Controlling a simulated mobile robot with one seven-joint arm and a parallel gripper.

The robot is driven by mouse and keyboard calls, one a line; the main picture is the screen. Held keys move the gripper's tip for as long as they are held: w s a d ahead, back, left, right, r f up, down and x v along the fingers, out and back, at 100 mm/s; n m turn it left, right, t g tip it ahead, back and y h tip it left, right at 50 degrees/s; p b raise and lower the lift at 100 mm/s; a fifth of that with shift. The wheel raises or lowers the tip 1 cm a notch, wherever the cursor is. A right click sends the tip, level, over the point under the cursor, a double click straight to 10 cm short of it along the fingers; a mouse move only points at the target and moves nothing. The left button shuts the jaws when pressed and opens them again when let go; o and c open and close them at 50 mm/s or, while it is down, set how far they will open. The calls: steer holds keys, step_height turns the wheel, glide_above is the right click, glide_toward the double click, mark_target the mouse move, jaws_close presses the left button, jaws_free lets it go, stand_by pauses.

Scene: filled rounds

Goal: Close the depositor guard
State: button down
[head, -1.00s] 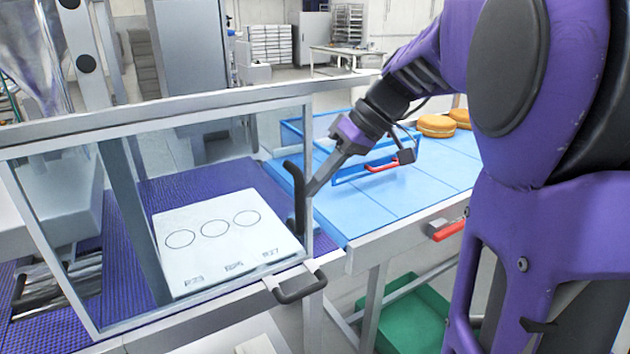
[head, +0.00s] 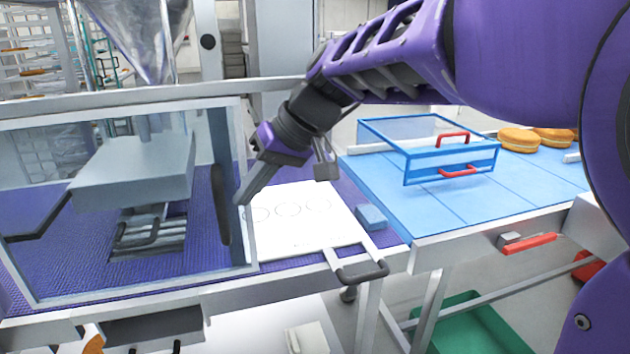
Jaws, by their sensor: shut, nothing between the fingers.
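The depositor guard (head: 75,205) is a clear panel in a grey metal frame at the left of the head view. Its right edge stands left of the white board with printed circles (head: 318,238), leaving most of the board uncovered. A black upright handle (head: 221,205) is near that edge. My gripper (head: 243,195) is shut and empty, its tips just right of the handle; I cannot tell whether they touch it. The grey depositor head (head: 140,172) shows behind the panel, under a metal hopper (head: 145,35).
A black horizontal handle (head: 362,272) sticks out at the front rail. A small blue block (head: 371,217) is beside the board. On the right, a blue table (head: 455,205) carries a clear blue-framed box with red handles (head: 425,150) and round cakes (head: 518,140). A green crate (head: 470,325) is below.

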mark_target(198, 197)
steer(key=a, duration=0.2)
steer(key=s+a, duration=0.1)
steer(key=a, duration=0.1)
steer(key=s+a, duration=0.1)
steer(key=a, duration=0.1)
steer(key=shift+s+a+r, duration=0.15)
steer(key=shift+s+a, duration=0.05)
steer(key=shift+a, duration=0.3)
